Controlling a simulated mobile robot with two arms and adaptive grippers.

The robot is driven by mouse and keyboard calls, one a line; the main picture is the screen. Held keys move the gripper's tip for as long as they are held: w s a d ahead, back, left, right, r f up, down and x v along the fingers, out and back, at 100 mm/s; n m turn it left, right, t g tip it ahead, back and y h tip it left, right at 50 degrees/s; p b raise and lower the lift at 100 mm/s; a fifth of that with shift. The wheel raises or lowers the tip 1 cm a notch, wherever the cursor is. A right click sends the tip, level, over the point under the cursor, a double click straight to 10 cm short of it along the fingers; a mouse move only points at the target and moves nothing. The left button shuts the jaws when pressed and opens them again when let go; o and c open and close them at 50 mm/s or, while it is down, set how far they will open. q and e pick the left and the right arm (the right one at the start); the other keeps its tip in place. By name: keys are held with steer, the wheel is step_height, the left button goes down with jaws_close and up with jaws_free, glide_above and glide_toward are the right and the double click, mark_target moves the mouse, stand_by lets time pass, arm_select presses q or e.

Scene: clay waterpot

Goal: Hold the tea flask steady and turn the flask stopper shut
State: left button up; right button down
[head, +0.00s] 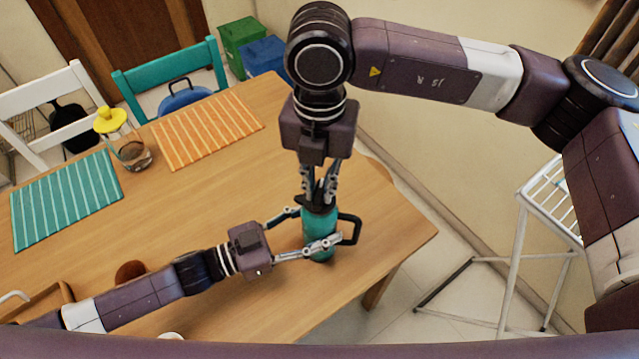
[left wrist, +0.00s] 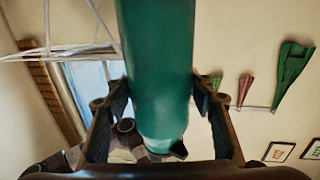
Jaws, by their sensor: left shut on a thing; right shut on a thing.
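The teal tea flask (head: 317,222) stands upright on the wooden table near its right end, with its black handle (head: 354,230) facing right. My left gripper (head: 320,228) reaches in from the left and is shut around the flask's body. In the left wrist view the flask (left wrist: 158,70) runs between the two fingers of this gripper (left wrist: 160,115). My right gripper (head: 318,197) points down from above and is shut on the dark flask stopper (head: 314,204) at the flask's top. The fingers partly hide the stopper, so I cannot tell how far it is turned.
A teal striped mat (head: 65,200), an orange striped mat (head: 208,130) and a glass jar with a yellow lid (head: 133,153) are farther back. A wooden tray (head: 45,302) and a brown round thing (head: 130,271) are at the front left. A white rack (head: 545,205) stands right of the table.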

mark_target(320, 191)
arm_select(q)
steer(key=shift+s, duration=0.1)
arm_select(e)
steer(key=c, duration=1.9)
jaws_free()
steer(key=shift+c, duration=0.2)
steer(key=shift+r, duration=0.1)
step_height(320, 191, up, 12)
arm_select(q)
steer(key=o, duration=1.7)
steer(key=shift+c, duration=0.2)
